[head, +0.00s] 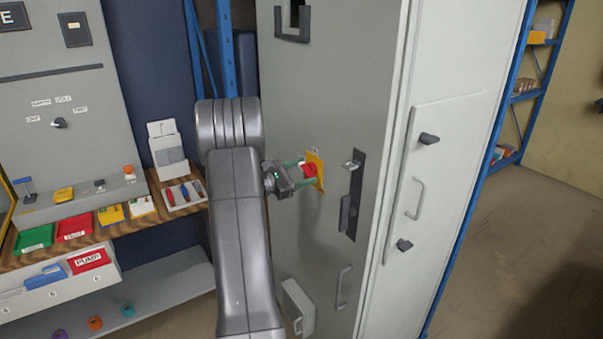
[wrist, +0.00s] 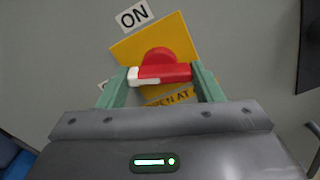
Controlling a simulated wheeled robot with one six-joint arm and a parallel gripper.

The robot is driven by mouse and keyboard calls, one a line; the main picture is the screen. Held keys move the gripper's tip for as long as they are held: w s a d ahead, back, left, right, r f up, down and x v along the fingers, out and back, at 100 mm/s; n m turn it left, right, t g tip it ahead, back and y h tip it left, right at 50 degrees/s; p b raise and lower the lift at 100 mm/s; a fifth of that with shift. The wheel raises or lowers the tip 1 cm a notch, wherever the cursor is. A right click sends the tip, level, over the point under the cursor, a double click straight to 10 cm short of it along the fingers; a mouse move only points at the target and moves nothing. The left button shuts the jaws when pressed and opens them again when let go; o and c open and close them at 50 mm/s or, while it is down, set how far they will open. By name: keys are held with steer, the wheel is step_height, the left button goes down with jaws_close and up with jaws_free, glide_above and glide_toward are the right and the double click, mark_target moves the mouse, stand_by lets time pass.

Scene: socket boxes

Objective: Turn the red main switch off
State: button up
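The red main switch (wrist: 165,73) sits on a yellow plate (wrist: 132,47) on the grey cabinet door. In the wrist view its bar lies nearly level, its white tip pointing left. In the head view, my gripper (head: 299,172) reaches the red switch (head: 309,170) from the left.
The grey cabinet (head: 320,90) has a latch handle (head: 349,211) right of the switch and a small box (head: 298,307) low down. A shelf (head: 110,224) with trays and tools stands at the left. Open floor (head: 530,230) lies at the right.

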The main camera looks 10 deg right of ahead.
steer(key=shift+n+p, duration=0.3)
steer(key=shift+n, duration=2)
steer(key=o, duration=1)
steer(key=b+v, duration=0.3)
steer(key=v, duration=1)
steer(key=shift+s+a+b, duration=0.1)
steer(key=shift+a+b, duration=0.2)
steer(key=shift+a, duration=0.1)
steer(key=p+x, duration=0.3)
steer(key=x, duration=1.1)
steer(key=shift+p, duration=0.35)
